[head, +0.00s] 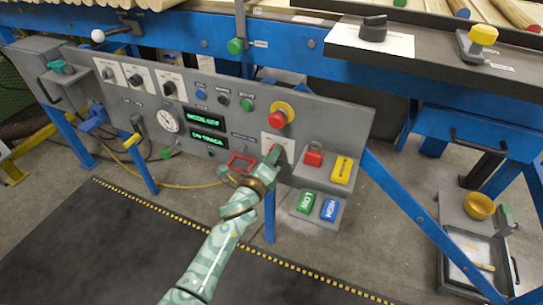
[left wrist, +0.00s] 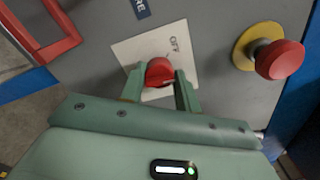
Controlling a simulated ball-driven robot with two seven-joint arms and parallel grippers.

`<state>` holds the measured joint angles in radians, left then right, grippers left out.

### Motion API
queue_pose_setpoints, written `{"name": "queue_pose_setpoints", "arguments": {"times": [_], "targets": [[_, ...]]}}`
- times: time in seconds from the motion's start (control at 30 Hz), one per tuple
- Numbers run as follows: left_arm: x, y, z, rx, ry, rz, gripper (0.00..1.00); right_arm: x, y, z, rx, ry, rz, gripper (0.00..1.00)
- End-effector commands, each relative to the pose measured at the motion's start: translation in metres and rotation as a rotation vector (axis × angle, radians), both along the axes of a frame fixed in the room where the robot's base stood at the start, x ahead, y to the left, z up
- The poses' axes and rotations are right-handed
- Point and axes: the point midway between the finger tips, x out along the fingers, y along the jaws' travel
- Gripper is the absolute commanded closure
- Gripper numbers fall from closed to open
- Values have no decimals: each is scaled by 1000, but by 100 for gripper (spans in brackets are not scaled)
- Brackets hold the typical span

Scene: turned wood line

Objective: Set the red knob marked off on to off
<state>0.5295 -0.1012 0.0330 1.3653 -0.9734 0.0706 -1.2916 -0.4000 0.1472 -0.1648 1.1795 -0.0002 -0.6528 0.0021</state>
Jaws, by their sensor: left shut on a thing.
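The red knob (left wrist: 159,70) sits on a white plate (left wrist: 128,50) on the grey control panel (head: 330,115). In the left wrist view the word OFF shows on the plate beside the knob. My left gripper (head: 272,158) reaches the panel from below in the head view, and its fingers (left wrist: 160,88) are shut on the red knob, one on each side. In the head view the gripper hides most of the knob, and which mark it points at cannot be told. My right gripper is in neither view.
A red mushroom button (head: 277,118) on a yellow ring is just above the knob. Two green-lit displays (head: 205,119) are further left.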

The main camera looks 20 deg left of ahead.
Motion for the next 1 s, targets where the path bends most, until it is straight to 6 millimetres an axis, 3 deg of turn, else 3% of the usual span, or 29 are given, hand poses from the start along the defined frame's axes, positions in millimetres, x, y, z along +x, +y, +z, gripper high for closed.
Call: {"name": "queue_pose_setpoints", "arguments": {"times": [0.6, 0.87, 1.0], "targets": [[-1, 1, -2, -576, 23, 2, 91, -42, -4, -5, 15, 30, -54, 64], [-1, 1, -3, -759, 30, 2, 91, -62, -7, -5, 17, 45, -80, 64], [-1, 1, -4, -828, 33, 2, 91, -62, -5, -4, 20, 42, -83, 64]]}}
